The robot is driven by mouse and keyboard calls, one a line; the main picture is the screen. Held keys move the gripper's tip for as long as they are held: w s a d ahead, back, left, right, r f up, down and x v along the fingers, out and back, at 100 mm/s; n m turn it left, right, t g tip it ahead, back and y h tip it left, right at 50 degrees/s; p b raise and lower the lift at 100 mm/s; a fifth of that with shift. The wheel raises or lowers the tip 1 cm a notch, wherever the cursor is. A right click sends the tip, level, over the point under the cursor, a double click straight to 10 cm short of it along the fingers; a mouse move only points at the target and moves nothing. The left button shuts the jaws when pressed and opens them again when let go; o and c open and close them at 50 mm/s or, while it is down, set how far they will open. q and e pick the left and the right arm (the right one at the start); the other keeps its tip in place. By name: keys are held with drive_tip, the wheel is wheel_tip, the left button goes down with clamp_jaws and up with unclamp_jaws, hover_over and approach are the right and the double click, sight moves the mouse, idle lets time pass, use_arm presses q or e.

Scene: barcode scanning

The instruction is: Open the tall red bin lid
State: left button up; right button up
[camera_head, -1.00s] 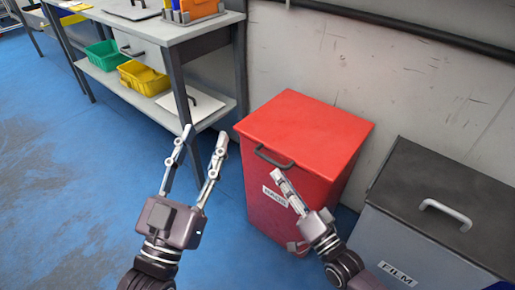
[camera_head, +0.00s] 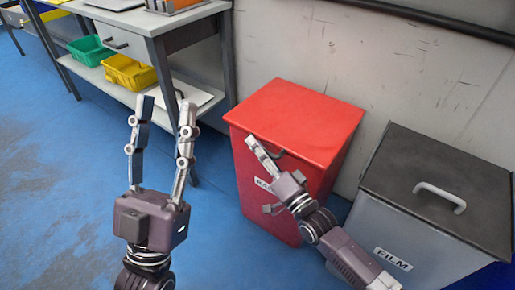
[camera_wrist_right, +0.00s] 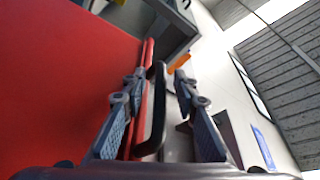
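The tall red bin (camera_head: 300,118) stands against the wall with its red lid flat and closed. Its dark handle (camera_head: 284,154) is on the lid's front edge, partly hidden by my right gripper (camera_head: 257,158). In the right wrist view, the black handle (camera_wrist_right: 155,115) lies between the two fingers of my right gripper (camera_wrist_right: 160,75). Those fingers are apart, with a visible gap on the right side of the handle. My left gripper (camera_head: 165,103) is open and empty, pointing up in front of the shelf table, left of the red bin.
A grey bin (camera_head: 425,225) labelled FILM, with a dark lid and light handle, stands close on the right. A grey table (camera_head: 165,22) with green (camera_head: 90,48) and yellow (camera_head: 130,72) trays is at the left. Blue floor (camera_head: 50,190) is clear at the left.

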clamp_jaws()
idle(0.5)
